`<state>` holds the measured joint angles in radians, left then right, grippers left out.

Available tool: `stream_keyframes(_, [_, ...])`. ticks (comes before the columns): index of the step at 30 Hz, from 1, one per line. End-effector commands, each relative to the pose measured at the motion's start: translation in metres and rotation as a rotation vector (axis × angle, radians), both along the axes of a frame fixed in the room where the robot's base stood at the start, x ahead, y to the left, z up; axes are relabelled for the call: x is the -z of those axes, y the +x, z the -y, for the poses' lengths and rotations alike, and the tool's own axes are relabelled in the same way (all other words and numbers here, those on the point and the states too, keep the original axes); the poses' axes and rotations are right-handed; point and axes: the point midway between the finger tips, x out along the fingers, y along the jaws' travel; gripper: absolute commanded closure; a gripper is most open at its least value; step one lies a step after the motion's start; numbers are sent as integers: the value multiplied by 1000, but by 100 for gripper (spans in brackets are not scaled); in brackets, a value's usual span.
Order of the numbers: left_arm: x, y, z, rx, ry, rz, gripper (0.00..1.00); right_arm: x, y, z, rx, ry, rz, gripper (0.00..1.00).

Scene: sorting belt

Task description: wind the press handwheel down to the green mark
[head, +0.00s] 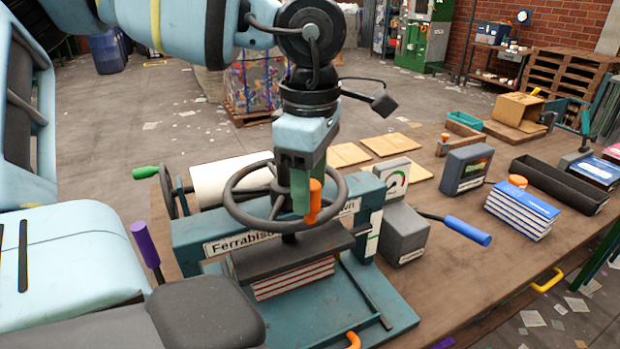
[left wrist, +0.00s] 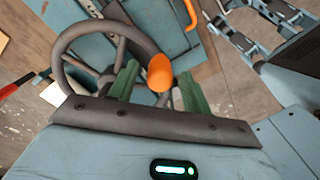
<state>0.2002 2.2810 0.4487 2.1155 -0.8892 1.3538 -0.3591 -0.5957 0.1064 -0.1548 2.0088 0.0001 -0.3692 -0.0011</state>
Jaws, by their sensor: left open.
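The handwheel (head: 232,207) is a dark ring on top of the teal press (head: 195,240). Its upright orange knob (head: 314,202) is at the right of the rim in the head view. My left gripper (head: 305,190) is over the rim, its green fingers pointing down at the knob. In the left wrist view the orange knob (left wrist: 160,73) stands between the open fingers, with a visible gap to the left one. Below the wheel, the dark platen (head: 290,255) lies over a red-and-white striped stack (head: 293,280). A white scale with green on it (head: 374,240) is on the right post.
Blue-white books (head: 522,215) and a black tray (head: 560,184) lie further right. A white roll (head: 232,178) is behind the wheel.

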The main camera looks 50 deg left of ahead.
Motion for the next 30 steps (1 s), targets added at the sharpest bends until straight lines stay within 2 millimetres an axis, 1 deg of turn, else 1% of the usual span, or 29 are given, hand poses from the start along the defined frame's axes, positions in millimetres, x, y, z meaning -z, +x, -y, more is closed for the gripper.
stream_keyframes(4, [7, 0, 0, 2, 0, 0, 51, 0, 0, 0, 0, 0, 1, 100])
stream_keyframes(11, [8, 0, 0, 1, 0, 0, 51, 0, 1, 0, -1, 0, 2, 100])
stream_keyframes(14, [8, 0, 0, 1, 0, 0, 62, 0, 1, 0, -1, 0, 3, 100])
stream_keyframes(21, [7, 0, 0, 1, 0, 0, 93, 0, 2, 0, -1, 0, 4, 100])
stream_keyframes(23, [7, 0, 0, 1, 0, 0, 100, -1, 2, 0, -1, 0, 4, 100])
stream_keyframes(30, [7, -1, -1, 2, 0, 1, 100, -1, 3, 0, 0, 0, 5, 100])
